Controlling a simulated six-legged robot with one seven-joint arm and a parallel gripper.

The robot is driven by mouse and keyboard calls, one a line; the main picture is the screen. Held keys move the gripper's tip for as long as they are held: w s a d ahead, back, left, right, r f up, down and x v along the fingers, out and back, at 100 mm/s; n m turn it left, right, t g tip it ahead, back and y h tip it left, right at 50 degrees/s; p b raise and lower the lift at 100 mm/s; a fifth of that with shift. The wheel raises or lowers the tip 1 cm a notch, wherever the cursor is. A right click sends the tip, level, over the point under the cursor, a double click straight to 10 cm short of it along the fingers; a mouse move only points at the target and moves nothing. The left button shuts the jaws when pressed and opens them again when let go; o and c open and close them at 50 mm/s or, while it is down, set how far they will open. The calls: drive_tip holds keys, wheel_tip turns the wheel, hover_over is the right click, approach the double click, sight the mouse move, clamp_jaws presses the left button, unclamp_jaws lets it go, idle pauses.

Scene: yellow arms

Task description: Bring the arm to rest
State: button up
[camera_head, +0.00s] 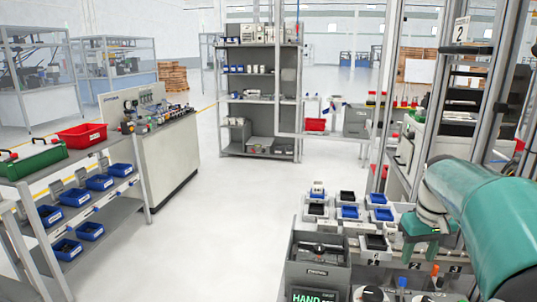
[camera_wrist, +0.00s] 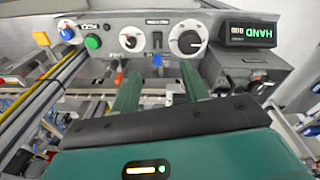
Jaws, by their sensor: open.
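My arm (camera_head: 485,225) is teal and reaches in from the right edge of the head view, bent over a workbench. I cannot tell how far the fingers are from the panel.
Blue and black bins (camera_head: 349,212) and a grey box (camera_head: 318,262) crowd the bench below my arm. Metal posts (camera_head: 435,85) stand close behind it. A bin rack (camera_head: 75,200) is at left and shelves (camera_head: 262,105) at the back. The floor (camera_head: 225,210) between is clear.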

drive_tip(key=s+a+f+t, duration=0.1)
drive_tip(key=s+a+t, duration=0.1)
drive_tip(key=s+a, duration=0.6)
drive_tip(key=s+a+t, duration=0.2)
drive_tip(key=s+a, duration=0.6)
drive_tip(key=a, duration=0.7)
drive_tip(key=shift+a+f+n+t+y, duration=0.15)
drive_tip(key=shift+f+n+t+y, duration=0.15)
drive_tip(key=shift+f, duration=0.1)
